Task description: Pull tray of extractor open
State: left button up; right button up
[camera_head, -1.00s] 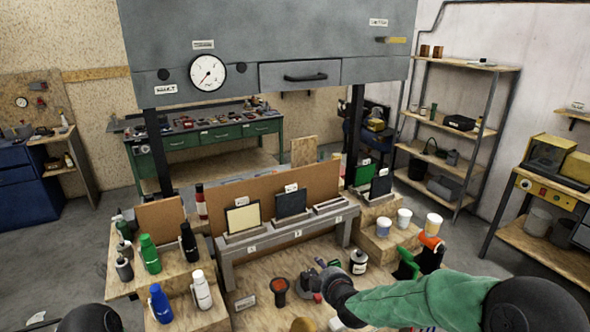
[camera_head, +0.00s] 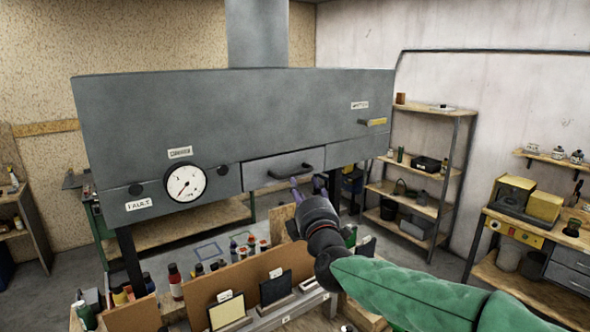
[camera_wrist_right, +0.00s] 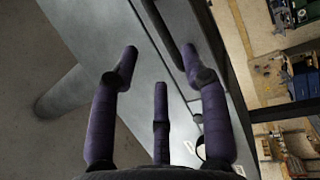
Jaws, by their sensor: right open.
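The grey extractor hood (camera_head: 130,130) fills the upper part of the head view. Its tray (camera_head: 258,175) is a grey drawer front that looks flush with the hood. A dark handle (camera_head: 290,173) runs across the tray front. My right gripper (camera_head: 302,188) has purple fingers raised just below the right part of the handle. In the right wrist view my right gripper (camera_wrist_right: 158,52) is open and empty. There the dark handle (camera_wrist_right: 172,38) lies ahead between the spread fingers. I cannot tell whether any finger touches it. My left gripper is out of view.
A round gauge (camera_head: 186,184) sits left of the tray. A yellow-handled lever (camera_head: 374,122) is at the hood's right end. A bench with bottles and panels (camera_head: 275,288) stands below. A metal shelf (camera_head: 430,165) is at the right.

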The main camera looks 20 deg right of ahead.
aim_at(297, 173)
jog(key=w, duration=0.3)
jog(key=w+r+p, duration=0.1)
jog(key=w, duration=0.4)
jog(key=shift+w+d+r, duration=0.2)
jog(key=shift+w, duration=0.15)
grip_shut()
